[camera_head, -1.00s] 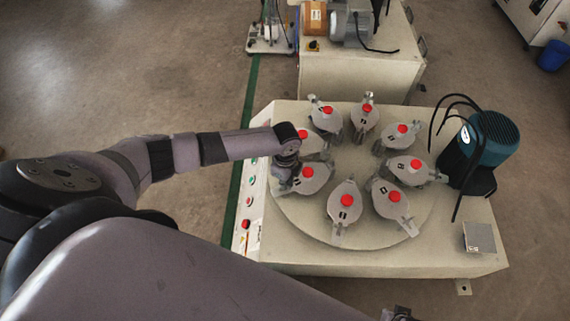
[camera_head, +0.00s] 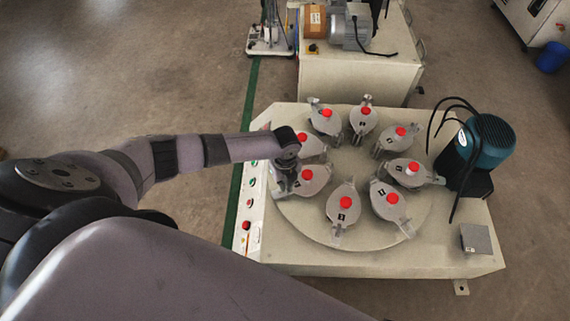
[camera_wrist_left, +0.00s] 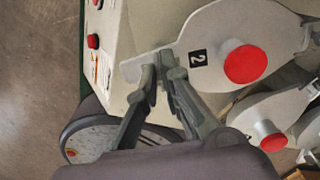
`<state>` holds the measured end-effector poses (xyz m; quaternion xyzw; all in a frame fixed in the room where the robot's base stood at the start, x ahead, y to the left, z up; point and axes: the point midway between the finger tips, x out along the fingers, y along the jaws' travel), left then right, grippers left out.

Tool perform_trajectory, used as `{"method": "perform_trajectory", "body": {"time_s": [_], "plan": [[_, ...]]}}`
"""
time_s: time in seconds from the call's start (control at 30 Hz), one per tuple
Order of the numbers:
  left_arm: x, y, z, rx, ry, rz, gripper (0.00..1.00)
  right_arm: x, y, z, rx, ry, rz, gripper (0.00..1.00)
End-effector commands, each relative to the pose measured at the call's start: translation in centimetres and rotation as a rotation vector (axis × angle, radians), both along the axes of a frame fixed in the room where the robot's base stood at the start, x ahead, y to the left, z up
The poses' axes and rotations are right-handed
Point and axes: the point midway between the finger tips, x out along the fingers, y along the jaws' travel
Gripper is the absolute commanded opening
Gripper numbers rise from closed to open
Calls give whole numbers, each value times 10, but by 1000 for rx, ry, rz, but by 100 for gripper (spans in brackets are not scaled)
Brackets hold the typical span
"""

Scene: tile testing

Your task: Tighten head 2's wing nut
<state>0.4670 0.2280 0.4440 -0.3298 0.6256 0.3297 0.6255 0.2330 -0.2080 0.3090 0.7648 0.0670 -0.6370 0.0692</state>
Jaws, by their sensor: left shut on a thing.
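Head 2 is a grey rounded plate (camera_wrist_left: 218,28) with a red knob (camera_wrist_left: 245,64) and a black "2" label, close up in the left wrist view. In the head view, head 2 (camera_head: 318,184) is at the left side of the round turntable. A flat light-grey wing (camera_wrist_left: 133,68) sticks out at its outer end. My left gripper (camera_wrist_left: 164,72) is shut on this wing nut, its fingertips closed across it. In the head view my left gripper (camera_head: 284,191) is at the outer edge of head 2, mostly hidden by my wrist. My right gripper is out of view.
Several similar heads with red knobs ring the turntable (camera_head: 335,236). A control panel with buttons (camera_head: 247,226) runs along the table's left edge. A teal motor (camera_head: 492,141) with black cables stands at the right. The table's front right is mostly clear.

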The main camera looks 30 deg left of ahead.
Motion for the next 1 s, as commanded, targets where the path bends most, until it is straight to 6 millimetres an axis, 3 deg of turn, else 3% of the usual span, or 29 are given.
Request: {"method": "perform_trajectory", "body": {"time_s": [0.43,0.47,0.73,1.0], "plan": [[-1,-2,0,-2,2,-16,0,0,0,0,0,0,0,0],[-1,-2,0,-2,2,-16,7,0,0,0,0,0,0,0],[0,-1,0,-1,1,-13,25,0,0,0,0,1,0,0],[0,0,0,0,0,-12,27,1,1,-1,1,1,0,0]]}}
